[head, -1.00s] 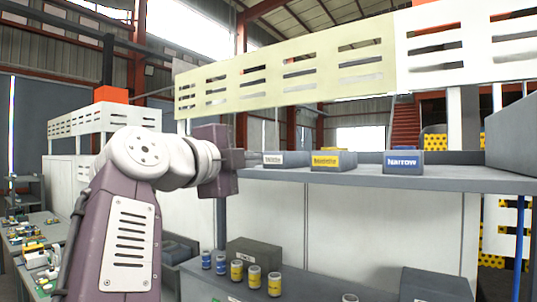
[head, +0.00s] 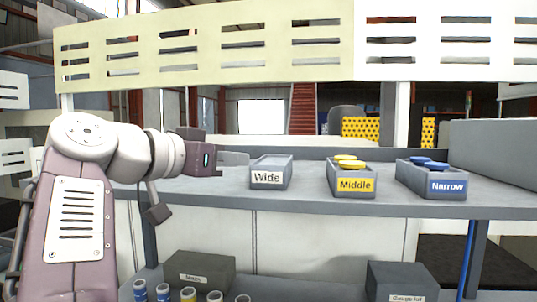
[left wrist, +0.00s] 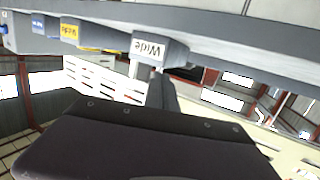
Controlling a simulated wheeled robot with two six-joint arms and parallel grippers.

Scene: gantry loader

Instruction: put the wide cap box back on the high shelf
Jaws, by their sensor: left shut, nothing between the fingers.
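The wide cap box (head: 271,173) is a grey open box with a white "Wide" label. It stands upright on the high shelf (head: 320,202), at the left of the row. No caps show in it. It also shows upside down in the left wrist view (left wrist: 158,49). My left gripper (head: 236,158) is shut and empty, just left of the box at about rim height. I cannot tell whether the fingertips touch it. My right gripper is not in view.
The middle box (head: 355,178) with yellow caps and the narrow box (head: 430,178) with blue caps stand to the right on the same shelf. A slatted panel (head: 205,45) hangs above. Dark boxes (head: 200,272) and several small jars (head: 163,292) are below.

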